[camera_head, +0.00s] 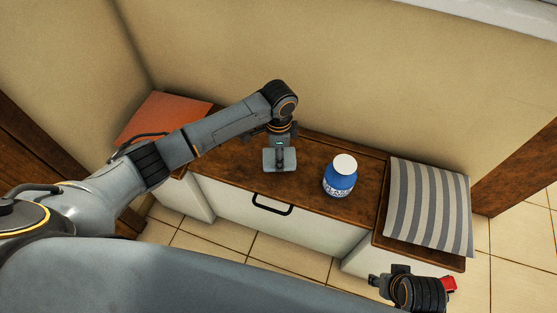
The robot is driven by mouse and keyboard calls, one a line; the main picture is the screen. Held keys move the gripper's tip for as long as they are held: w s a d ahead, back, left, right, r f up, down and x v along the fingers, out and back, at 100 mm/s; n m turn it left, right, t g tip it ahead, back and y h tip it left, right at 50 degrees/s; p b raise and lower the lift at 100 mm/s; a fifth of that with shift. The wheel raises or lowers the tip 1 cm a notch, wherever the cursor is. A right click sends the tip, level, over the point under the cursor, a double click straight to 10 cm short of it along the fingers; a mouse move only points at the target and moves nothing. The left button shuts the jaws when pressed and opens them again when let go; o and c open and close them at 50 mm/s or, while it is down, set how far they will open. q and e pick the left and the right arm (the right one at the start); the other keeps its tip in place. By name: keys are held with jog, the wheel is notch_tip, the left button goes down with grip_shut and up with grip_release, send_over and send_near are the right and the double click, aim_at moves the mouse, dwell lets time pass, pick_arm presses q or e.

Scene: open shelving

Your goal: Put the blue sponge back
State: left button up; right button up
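A flat grey-blue block (270,161) shows at the tip of my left gripper (281,158), low over the left part of the wooden bench top. It may be the sponge, but its colour is dull and I cannot be sure. A dark finger crosses its middle; whether the gripper is closed on it, and whether it touches the bench, I cannot tell. No clearly blue sponge shows elsewhere. My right gripper (384,284) is at the lower right, in front of the bench, seen end-on; its fingers are unclear.
A blue bottle (340,180) with a white lid stands on the bench (310,187), right of my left gripper. A striped cushion (428,208) lies on the right section, an orange cushion (165,115) on the left. A drawer with a black handle (271,208) is below. Walls stand behind.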

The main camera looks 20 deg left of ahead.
pick_arm(q)
jog(key=shift+f, duration=1.4)
pick_arm(e)
jog(key=shift+w+v, duration=0.15)
jog(key=shift+v, duration=0.55)
jog(key=shift+w+v, duration=0.1)
jog(key=shift+v, duration=0.6)
pick_arm(q)
jog(key=shift+s+f, duration=0.1)
jog(key=shift+f, duration=0.05)
jog(key=o, duration=1.3)
jog(key=shift+r, duration=0.45)
notch_tip(320, 180, up, 10)
jog(key=p, duration=0.2)
jog(key=shift+p, duration=0.3)
jog(key=shift+r, duration=0.7)
pick_arm(e)
notch_tip(320, 180, down, 11)
jog(key=s, duration=0.1)
